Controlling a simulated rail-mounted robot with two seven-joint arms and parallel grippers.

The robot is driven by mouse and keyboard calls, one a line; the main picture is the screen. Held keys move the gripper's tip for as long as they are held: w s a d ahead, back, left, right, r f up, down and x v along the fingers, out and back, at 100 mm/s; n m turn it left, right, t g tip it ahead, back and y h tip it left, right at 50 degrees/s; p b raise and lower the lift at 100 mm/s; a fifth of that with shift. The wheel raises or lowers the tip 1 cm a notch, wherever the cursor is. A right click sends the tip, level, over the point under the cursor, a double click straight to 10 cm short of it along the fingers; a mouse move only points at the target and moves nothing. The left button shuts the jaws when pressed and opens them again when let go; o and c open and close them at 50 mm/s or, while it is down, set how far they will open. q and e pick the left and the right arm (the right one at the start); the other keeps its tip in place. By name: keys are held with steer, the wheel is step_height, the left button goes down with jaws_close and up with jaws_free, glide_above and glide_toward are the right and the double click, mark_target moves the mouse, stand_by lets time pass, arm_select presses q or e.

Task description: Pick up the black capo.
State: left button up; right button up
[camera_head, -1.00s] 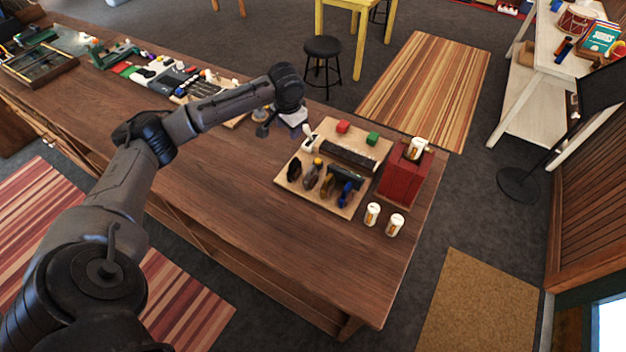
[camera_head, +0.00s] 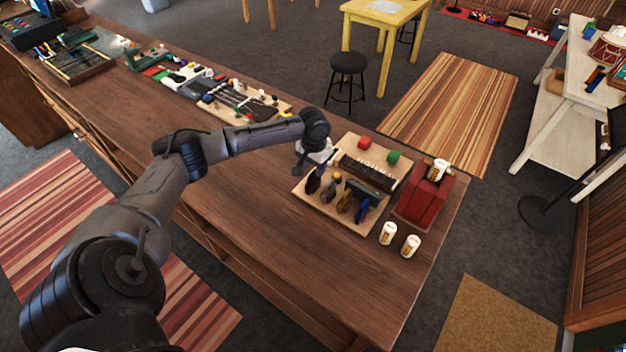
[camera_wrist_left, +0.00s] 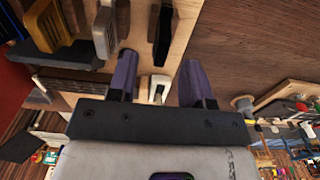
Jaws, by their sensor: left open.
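The black capo (camera_head: 313,183) stands at the left end of the row of capos on the light wooden board (camera_head: 342,227). In the left wrist view the black capo (camera_wrist_left: 162,32) is just ahead of my fingertips, roughly in line with the gap between them. My left gripper (camera_wrist_left: 156,68) is open with two purple-grey fingers and nothing gripped. A small white item (camera_wrist_left: 156,88) shows between the fingers lower in that view. In the head view my left gripper (camera_head: 304,166) is near the board's left corner, partly hidden by my arm. My right gripper is out of view.
A grey capo (camera_wrist_left: 104,32) and a gold capo (camera_wrist_left: 55,25) stand beside the black one. A red box (camera_head: 420,203) and two white cups (camera_head: 388,233) are to the right. The front tabletop is clear.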

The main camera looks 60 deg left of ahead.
mark_target(314, 172)
arm_select(q)
steer(key=shift+a+f, duration=0.1)
steer(key=shift+f, duration=2.55)
steer(key=shift+w, duration=0.1)
steer(key=shift+c, duration=0.2)
jaws_close()
